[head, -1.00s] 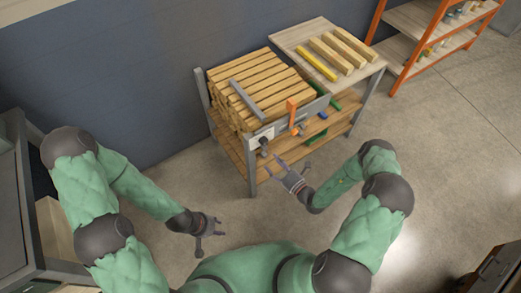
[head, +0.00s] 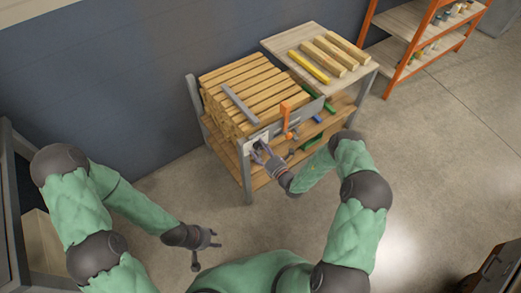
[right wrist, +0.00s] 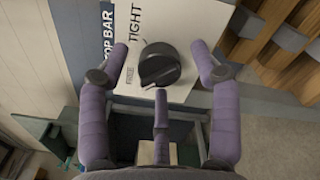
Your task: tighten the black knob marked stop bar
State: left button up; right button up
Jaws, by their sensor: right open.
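The black knob (right wrist: 159,66) sits on a white plate (right wrist: 185,22) in the right wrist view. In the head view my right gripper (head: 262,156) is at the front of the workbench and largely hides the knob. My left gripper (head: 212,239) hangs empty over the floor, away from the bench, its fingers apart.
The workbench holds a stack of wooden strips (head: 245,88) with a grey bar (head: 240,103) across them. An orange lever (head: 286,117) stands just right of my right gripper. A side table (head: 289,42) holds several square sticks. An orange shelf (head: 402,58) stands behind right.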

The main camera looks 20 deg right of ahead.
jog(key=shift+w, duration=0.15)
jog(key=c, duration=1.1)
jog(key=shift+m, duration=0.3)
jog(key=shift+c, duration=0.3)
jog(key=m+p, duration=0.1)
jog(key=m, duration=0.2)
jog(key=shift+r+m, duration=0.1)
jog(key=shift+m, duration=0.2)
jog(key=m+p, duration=0.1)
jog(key=m, duration=0.3)
jog(key=shift+m, duration=0.3)
jog(key=m, duration=0.4)
jog(key=shift+d, duration=0.1)
jog(key=m, duration=0.5)
jog(key=shift+p, duration=0.3)
